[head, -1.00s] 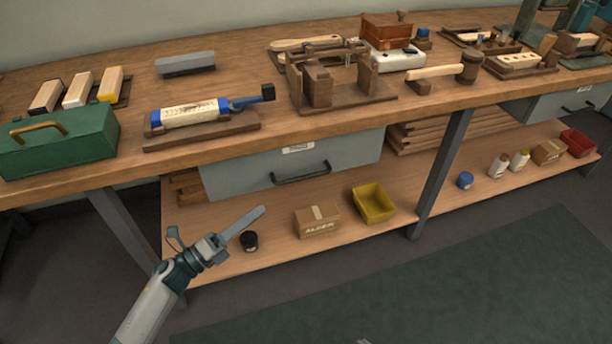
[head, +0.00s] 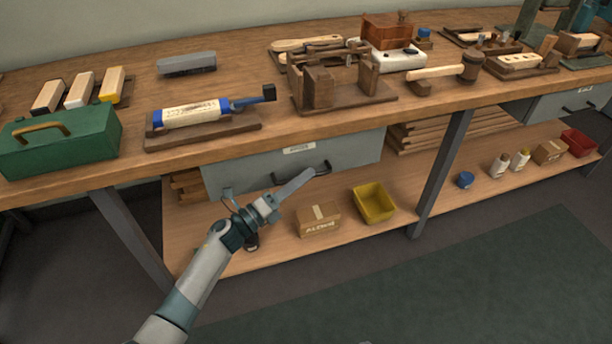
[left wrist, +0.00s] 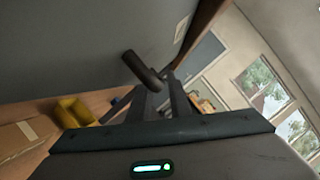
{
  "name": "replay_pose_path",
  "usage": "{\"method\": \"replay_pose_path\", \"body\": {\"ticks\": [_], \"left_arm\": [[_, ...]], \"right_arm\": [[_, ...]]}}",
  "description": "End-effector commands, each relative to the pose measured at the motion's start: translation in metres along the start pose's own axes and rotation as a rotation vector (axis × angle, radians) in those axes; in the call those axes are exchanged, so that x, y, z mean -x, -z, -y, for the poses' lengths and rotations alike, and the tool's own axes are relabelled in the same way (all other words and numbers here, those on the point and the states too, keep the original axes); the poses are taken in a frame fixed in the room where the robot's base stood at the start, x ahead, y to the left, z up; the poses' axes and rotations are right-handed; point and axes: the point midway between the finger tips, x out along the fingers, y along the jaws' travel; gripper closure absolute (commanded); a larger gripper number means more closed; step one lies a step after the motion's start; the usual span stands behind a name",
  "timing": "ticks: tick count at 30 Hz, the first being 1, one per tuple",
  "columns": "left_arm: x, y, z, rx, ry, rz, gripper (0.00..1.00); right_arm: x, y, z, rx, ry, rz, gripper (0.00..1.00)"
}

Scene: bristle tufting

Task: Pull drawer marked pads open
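A grey drawer (head: 235,178) hangs under the workbench top, with a dark bar handle (head: 318,168) and a small white label (head: 299,149) too small to read. It looks closed. My left gripper (head: 308,175) is in front of the drawer, its fingertips by the handle and covering part of it. In the left wrist view the fingers (left wrist: 157,92) are apart, with the handle (left wrist: 143,70) at their tips and the drawer front (left wrist: 80,45) filling the upper left. I cannot tell whether the handle is between the fingers. My right gripper is not in view.
A cardboard box (head: 318,219) and a yellow bin (head: 373,203) stand on the lower shelf below the drawer. A dark jar there is partly hidden by my arm. Another grey drawer (head: 565,105) is at the far right. A bench leg (head: 440,175) stands right of the yellow bin.

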Motion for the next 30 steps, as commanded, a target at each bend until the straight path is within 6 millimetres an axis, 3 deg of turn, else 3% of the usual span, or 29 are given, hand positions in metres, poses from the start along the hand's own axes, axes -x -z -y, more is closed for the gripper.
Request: {"method": "replay_pose_path", "body": {"ticks": [5,14,15,17,30], "left_arm": [[-0.0109,-0.0004,0.0002,0.0,0.0,0.0,0.82],[-0.0123,-0.0001,0.0,0.0,0.0,0.0,0.82],[-0.0123,-0.0001,0.0,0.0,0.0,0.0,0.85],[-0.0122,-0.0001,0.0001,0.0,0.0,0.0,0.99],[-0.0116,0.0007,-0.0004,0.0,-0.001,0.0,1.0]], "right_arm": [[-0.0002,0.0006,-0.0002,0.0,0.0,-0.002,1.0],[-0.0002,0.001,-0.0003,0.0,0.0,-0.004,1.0],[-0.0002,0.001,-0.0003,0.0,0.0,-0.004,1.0],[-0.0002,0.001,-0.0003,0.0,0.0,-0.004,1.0],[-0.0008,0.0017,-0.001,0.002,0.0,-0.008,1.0]]}}
